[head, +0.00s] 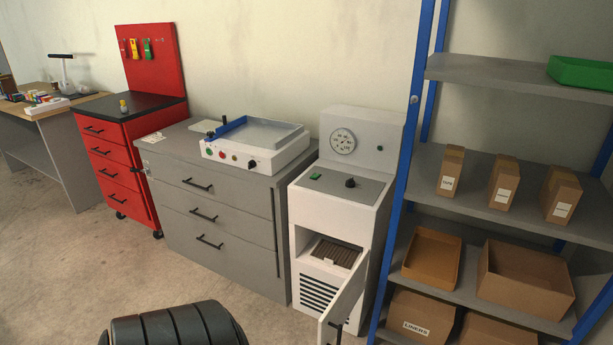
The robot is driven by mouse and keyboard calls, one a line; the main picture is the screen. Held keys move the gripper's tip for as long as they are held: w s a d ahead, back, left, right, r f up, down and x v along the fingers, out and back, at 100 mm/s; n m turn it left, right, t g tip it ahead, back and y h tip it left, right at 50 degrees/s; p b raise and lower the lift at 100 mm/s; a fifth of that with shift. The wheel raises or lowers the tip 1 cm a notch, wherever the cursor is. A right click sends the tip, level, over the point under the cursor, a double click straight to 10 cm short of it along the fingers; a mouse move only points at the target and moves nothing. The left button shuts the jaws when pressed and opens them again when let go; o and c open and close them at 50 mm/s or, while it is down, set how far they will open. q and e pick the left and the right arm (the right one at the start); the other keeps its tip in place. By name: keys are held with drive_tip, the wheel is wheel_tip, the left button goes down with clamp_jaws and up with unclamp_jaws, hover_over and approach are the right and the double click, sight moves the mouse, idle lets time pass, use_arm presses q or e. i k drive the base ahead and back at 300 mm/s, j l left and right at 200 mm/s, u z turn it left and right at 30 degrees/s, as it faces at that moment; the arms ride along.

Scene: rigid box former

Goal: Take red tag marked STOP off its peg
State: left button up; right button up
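A small red tag (123,49) hangs at the left of a row of three on the red back panel (163,72) of the red tool cabinet. A yellow tag (133,47) and a green tag (147,49) hang to its right. The red tag is hard to tell from the red panel, and any lettering on it is too small to read. The pegs cannot be made out clearly. Neither of my grippers is in view.
The red cabinet (110,160) has a black top with a small yellow object (124,106) on it. A grey drawer cabinet (222,222) bears a white machine (255,148). A white unit (345,200) has its lower door open. Shelves (480,205) stand right.

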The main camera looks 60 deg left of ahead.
sight(121, 47)
drive_tip(key=u, duration=3.15)
drive_tip(key=i+u, duration=0.25)
drive_tip(key=i, duration=3.6)
